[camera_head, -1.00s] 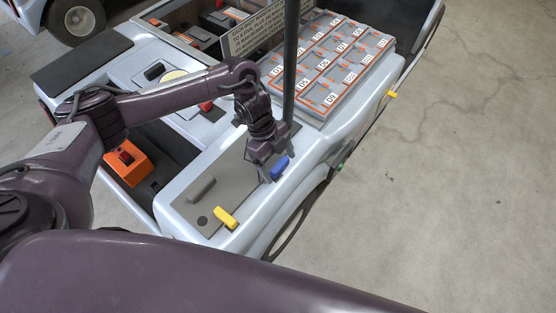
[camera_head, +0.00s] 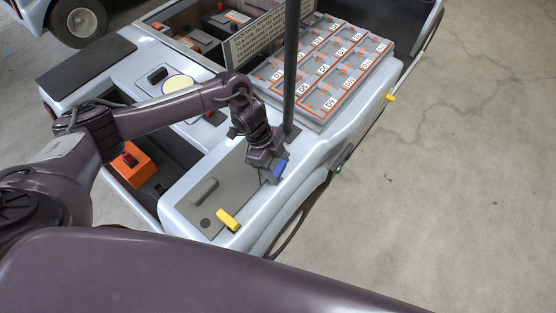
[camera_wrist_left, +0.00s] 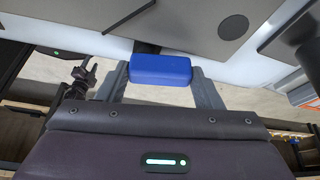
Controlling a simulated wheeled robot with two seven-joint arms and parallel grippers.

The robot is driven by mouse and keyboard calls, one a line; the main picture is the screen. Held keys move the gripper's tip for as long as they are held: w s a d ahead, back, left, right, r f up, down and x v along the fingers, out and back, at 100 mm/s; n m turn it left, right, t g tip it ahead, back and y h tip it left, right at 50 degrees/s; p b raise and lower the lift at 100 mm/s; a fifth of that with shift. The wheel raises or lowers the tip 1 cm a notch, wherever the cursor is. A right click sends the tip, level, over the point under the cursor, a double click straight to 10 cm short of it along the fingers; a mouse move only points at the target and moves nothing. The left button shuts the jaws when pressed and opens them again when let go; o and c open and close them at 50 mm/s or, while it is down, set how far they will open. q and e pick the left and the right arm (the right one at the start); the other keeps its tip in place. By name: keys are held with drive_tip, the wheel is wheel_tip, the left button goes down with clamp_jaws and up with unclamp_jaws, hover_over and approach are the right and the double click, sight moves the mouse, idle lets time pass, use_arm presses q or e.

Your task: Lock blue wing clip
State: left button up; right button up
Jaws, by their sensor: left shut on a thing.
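The blue wing clip (camera_head: 280,168) sits at the outer edge of the cart's grey panel. In the left wrist view the blue clip (camera_wrist_left: 161,70) lies between the two fingers. My left gripper (camera_head: 273,175) is shut on it from above; its fingers (camera_wrist_left: 162,82) show on either side of the clip. The clip's underside and its mount are mostly hidden. My right gripper is not in view; a large purple arm link of mine fills the bottom of the head view.
A yellow clip (camera_head: 228,219) and a grey handle (camera_head: 204,191) sit on the panel nearby. A dark upright post (camera_head: 291,70) stands close behind the gripper. A tray with labelled compartments (camera_head: 388,42) lies beyond. Open floor (camera_head: 460,200) is on the right.

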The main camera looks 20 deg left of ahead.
use_arm(q)
drive_tip(key=n+t+p, duration=0.1)
drive_tip(key=n+p, duration=0.2)
drive_tip(key=p, duration=0.1)
drive_tip(key=n+t+y+p, duration=0.1)
drive_tip(key=n+p, duration=0.3)
drive_tip(key=s+a+n+t+p, duration=0.1)
drive_tip(key=n+p, duration=0.3)
drive_tip(key=shift+s+a+r+t+p, duration=0.1)
drive_tip(key=shift+r+t+p, duration=0.2)
drive_tip(key=shift+t+p, duration=0.1)
drive_tip(key=shift+s+f+n+t+y+p, duration=0.15)
drive_tip(key=shift+n+t+y+p, duration=0.3)
drive_tip(key=shift+n+p, duration=0.6)
drive_tip(key=shift+s+a+n+y+p, duration=0.15)
drive_tip(key=shift+n+y+p, duration=0.3)
drive_tip(key=shift+n, duration=0.7)
drive_tip(key=shift+f, duration=0.1)
drive_tip(key=o, duration=1)
drive_tip(key=shift+p+v, duration=0.5)
drive_tip(key=shift+v, duration=3.4)
